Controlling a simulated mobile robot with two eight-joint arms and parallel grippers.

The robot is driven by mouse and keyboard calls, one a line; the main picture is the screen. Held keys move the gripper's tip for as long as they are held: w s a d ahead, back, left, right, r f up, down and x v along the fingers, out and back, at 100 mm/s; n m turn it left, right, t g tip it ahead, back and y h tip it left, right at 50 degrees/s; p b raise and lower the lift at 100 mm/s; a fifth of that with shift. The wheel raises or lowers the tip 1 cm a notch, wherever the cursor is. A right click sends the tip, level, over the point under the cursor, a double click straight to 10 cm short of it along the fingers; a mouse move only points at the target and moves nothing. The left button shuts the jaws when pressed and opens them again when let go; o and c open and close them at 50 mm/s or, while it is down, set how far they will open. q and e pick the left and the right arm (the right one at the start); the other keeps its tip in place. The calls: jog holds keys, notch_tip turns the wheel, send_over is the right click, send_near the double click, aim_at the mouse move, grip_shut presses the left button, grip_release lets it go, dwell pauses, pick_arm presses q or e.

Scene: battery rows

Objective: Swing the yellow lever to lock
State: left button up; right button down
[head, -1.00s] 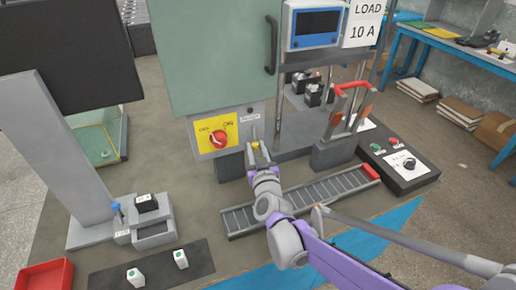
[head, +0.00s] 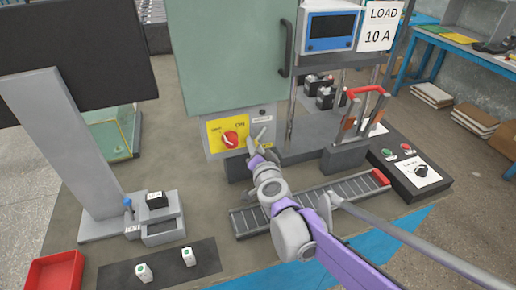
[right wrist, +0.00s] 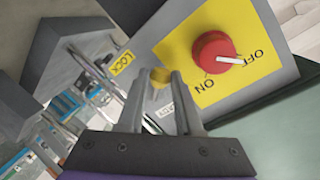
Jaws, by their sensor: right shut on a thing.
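The yellow lever's knob (right wrist: 160,78) shows between the fingertips of my right gripper (right wrist: 160,92) in the right wrist view. The fingers are shut on it; the rest of the lever is mostly hidden. In the head view my right gripper (head: 257,142) is at the lower front of the green cabinet, just right of the yellow switch plate (head: 213,136). A yellow LOCK label (right wrist: 122,62) shows left of the knob in the wrist view. A white label (right wrist: 167,114) is partly covered by a finger. My left gripper is not in view.
The red rotary switch (right wrist: 217,52) is close beside the gripper, its white pointer toward OFF. A roller track (head: 310,204) lies below my right arm. A red-handled fixture (head: 350,125) and a button box (head: 412,170) stand to the right.

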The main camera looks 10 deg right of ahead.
jog(key=shift+a+r+m+y, duration=0.3)
jog(key=shift+r+m, duration=0.25)
jog(key=shift+m, duration=0.55)
jog(key=c, duration=0.6)
grip_release()
jog(key=v, duration=1.1)
jog(key=shift+d+r, duration=0.1)
